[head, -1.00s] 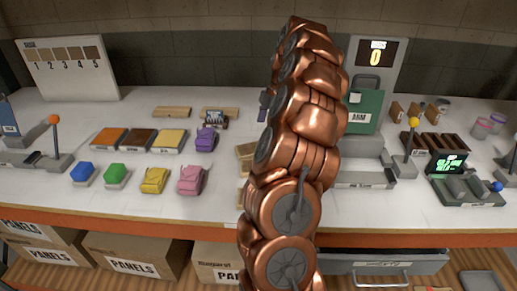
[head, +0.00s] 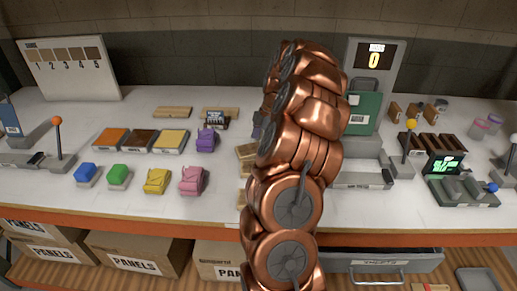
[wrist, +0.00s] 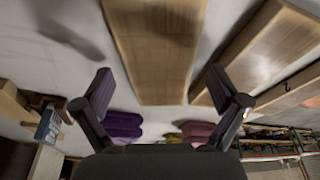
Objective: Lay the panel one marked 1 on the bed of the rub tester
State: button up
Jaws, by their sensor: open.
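Wooden panels (head: 245,152) lie on the bench, partly hidden behind my arm in the head view. In the wrist view one brown panel (wrist: 155,45) lies between and beyond the fingers of my gripper (wrist: 160,82), which is open and empty. I can read no number on it, so I cannot tell whether it is panel one. The rub tester (head: 369,75) stands right of my arm, with a counter reading 0 and a green part labelled ARM. Its low grey base (head: 362,178) is partly hidden by my arm.
More panels (wrist: 260,45) lie at the right in the wrist view. Coloured blocks (head: 192,181) and flat pads (head: 171,141) stand left of my arm. A numbered swatch board (head: 70,70) stands at the back left. A lever device (head: 440,155) stands at the right. Boxes (head: 135,254) sit below.

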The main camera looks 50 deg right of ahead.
jog(key=c, duration=1.4)
jog(key=shift+r, duration=0.15)
